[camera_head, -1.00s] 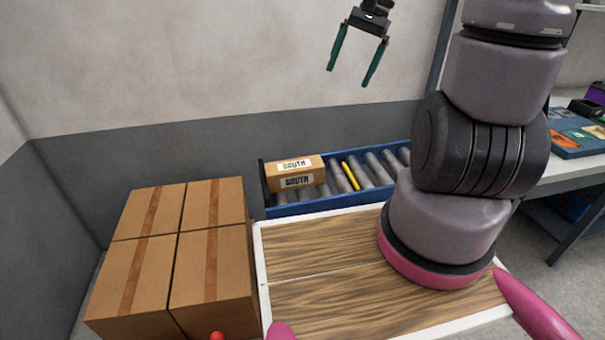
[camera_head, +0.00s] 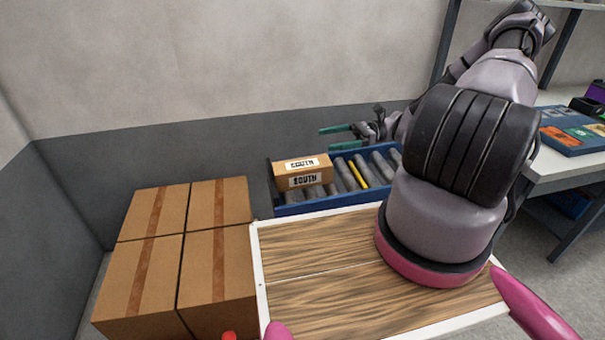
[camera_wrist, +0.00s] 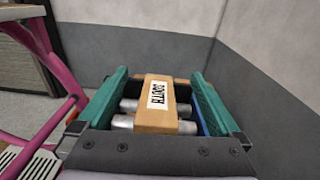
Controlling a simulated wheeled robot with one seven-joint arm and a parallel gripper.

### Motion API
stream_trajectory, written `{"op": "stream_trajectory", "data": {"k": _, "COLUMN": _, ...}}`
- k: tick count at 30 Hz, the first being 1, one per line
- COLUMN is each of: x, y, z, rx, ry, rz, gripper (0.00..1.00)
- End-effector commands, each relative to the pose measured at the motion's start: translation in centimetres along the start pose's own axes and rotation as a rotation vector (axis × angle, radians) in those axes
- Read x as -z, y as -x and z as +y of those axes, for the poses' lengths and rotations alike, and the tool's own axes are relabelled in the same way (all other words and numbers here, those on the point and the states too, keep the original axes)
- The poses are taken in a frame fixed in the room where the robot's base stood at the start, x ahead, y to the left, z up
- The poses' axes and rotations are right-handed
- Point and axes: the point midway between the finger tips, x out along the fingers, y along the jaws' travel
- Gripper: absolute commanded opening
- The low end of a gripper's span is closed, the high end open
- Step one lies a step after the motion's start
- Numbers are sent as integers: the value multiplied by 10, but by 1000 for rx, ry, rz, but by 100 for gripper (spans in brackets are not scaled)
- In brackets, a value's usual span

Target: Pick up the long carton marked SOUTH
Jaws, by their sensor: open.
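The long carton marked SOUTH (camera_head: 303,172) is brown with white labels on its top and front. It lies at the left end of the blue roller conveyor (camera_head: 330,204). My gripper (camera_head: 328,137) is open and empty, with green fingers pointing left, above and a little right of the carton in the head view. In the wrist view the carton (camera_wrist: 157,105) shows between the two open fingers (camera_wrist: 160,80), ahead of them and apart as far as I can tell.
Several large taped brown boxes (camera_head: 215,205) stand at the left. A wood-topped surface with a white rim (camera_head: 256,270) lies in front of the conveyor. A grey wall (camera_head: 230,70) stands close behind. A workbench (camera_head: 570,165) with a blue tray is at the right.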

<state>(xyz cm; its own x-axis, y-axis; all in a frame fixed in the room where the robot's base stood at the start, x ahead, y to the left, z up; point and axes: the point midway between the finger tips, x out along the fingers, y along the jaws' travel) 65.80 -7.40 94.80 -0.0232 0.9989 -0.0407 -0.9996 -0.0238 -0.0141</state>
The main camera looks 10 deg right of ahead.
Motion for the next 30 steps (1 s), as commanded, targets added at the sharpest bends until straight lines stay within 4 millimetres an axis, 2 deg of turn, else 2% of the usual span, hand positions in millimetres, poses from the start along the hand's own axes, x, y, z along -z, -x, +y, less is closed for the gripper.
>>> {"op": "stream_trajectory", "data": {"k": 5, "x": 12, "y": -1, "z": -3, "rx": 27, "ry": -16, "rz": -45, "gripper": 100}}
{"op": "stream_trajectory", "data": {"k": 16, "x": 87, "y": -4, "z": -1, "rx": 27, "ry": -17, "rz": -43, "gripper": 100}}
{"op": "stream_trajectory", "data": {"k": 19, "x": 84, "y": -19, "z": -1, "rx": 24, "ry": -15, "rz": -43, "gripper": 100}}
{"op": "stream_trajectory", "data": {"k": 26, "x": 83, "y": -35, "z": -2, "rx": 25, "ry": -15, "rz": -43, "gripper": 100}}
{"op": "stream_trajectory", "data": {"k": 30, "x": 82, "y": -57, "z": -2, "rx": 23, "ry": -15, "rz": -44, "gripper": 100}}
